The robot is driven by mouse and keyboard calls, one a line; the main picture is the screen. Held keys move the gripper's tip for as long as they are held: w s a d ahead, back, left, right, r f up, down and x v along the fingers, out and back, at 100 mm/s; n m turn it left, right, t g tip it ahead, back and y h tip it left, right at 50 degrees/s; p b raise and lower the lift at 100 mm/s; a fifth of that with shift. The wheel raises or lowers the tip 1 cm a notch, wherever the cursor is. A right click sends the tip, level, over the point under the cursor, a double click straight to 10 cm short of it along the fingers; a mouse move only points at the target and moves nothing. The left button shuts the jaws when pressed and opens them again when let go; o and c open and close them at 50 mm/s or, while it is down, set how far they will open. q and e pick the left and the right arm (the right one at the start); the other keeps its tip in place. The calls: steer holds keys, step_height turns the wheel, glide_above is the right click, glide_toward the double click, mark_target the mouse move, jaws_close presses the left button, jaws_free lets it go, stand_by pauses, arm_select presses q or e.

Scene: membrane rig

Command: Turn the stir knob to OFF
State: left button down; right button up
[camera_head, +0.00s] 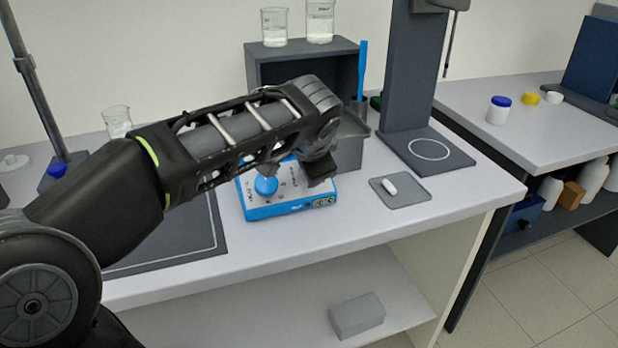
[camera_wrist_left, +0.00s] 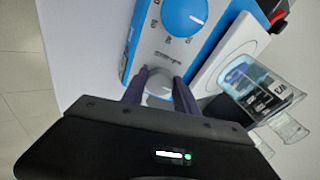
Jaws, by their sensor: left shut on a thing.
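The blue stirrer (camera_head: 290,208) with a white panel sits on the bench, partly hidden under my left arm. A large blue knob (camera_head: 265,185) shows at the panel's left; it also shows in the left wrist view (camera_wrist_left: 185,16), with a white pointer line. A pale grey knob (camera_wrist_left: 159,84) sits on the same panel. My left gripper (camera_wrist_left: 158,92) is shut on this grey knob, one dark finger on each side. In the head view the gripper (camera_head: 319,172) hides the grey knob. Panel lettering is too small to read. My right gripper is out of view.
A beaker (camera_wrist_left: 262,88) stands close by the panel in the wrist view. A grey pad (camera_head: 415,196) with a small white piece lies right of the stirrer. A dark shelf (camera_head: 265,60) with two beakers stands behind. A dark mat (camera_head: 195,240) lies to the left.

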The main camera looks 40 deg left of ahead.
arm_select(q)
steer(key=shift+n, duration=0.3)
steer(key=c, duration=0.9)
jaws_free()
steer(key=shift+c, duration=0.2)
steer(key=shift+r, duration=0.15)
steer(key=v, duration=0.7)
steer(key=shift+s+r, duration=0.2)
steer(key=shift+s, duration=0.05)
steer(key=shift+d, duration=0.15)
